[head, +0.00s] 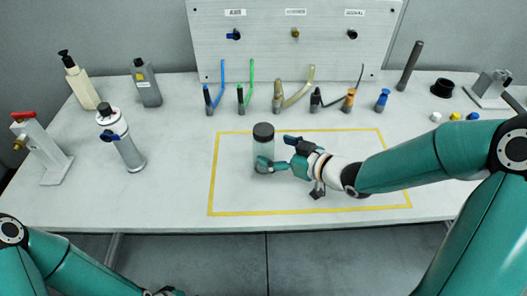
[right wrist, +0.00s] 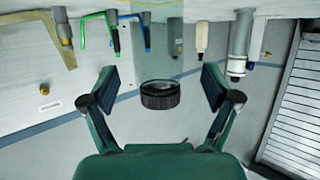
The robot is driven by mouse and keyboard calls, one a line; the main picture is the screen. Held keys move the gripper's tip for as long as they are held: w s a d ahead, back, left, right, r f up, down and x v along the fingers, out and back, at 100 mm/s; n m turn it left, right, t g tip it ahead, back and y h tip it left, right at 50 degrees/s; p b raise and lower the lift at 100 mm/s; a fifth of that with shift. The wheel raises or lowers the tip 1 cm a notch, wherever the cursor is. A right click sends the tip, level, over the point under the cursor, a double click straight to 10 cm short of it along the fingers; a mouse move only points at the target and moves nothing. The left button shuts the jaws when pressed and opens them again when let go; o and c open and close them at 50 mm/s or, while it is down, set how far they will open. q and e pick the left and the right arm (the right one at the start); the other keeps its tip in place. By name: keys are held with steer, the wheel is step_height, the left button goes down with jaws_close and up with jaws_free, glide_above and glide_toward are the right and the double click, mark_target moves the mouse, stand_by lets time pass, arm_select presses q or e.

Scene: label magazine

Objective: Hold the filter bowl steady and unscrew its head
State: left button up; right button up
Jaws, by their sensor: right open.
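The filter bowl (head: 262,151) is a clear grey-green cylinder standing upright inside the yellow outline on the bench. Its dark head (head: 263,131) sits on top. In the right wrist view, which is upside down, the ribbed dark head (right wrist: 160,97) and the clear bowl (right wrist: 155,42) show between my fingers. My right gripper (head: 276,152) is open at the bowl's right side, one finger low in front of it and the other to its right. I cannot tell whether a finger touches it. Only a sliver of my left gripper (head: 168,292) shows at the bottom edge.
Several coloured hose fittings line the back, below a grey panel (head: 295,50) with labelled ports. At left stand a beige pump bottle (head: 80,83), a grey bottle (head: 146,84), a silver canister (head: 122,140) and a red-handled stand (head: 42,150). The yellow outline (head: 216,175) is otherwise mostly clear.

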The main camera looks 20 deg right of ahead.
mark_target(264, 129)
steer(key=shift+p+x, duration=0.35)
steer(key=shift+x, duration=2.2)
steer(key=shift+d, duration=0.1)
steer(key=c, duration=1.4)
steer(key=shift+c, duration=0.2)
step_height(264, 129, up, 10)
steer(key=shift+f+p, duration=0.1)
steer(key=shift+p, duration=0.75)
step_height(264, 129, up, 10)
steer(key=p, duration=0.4)
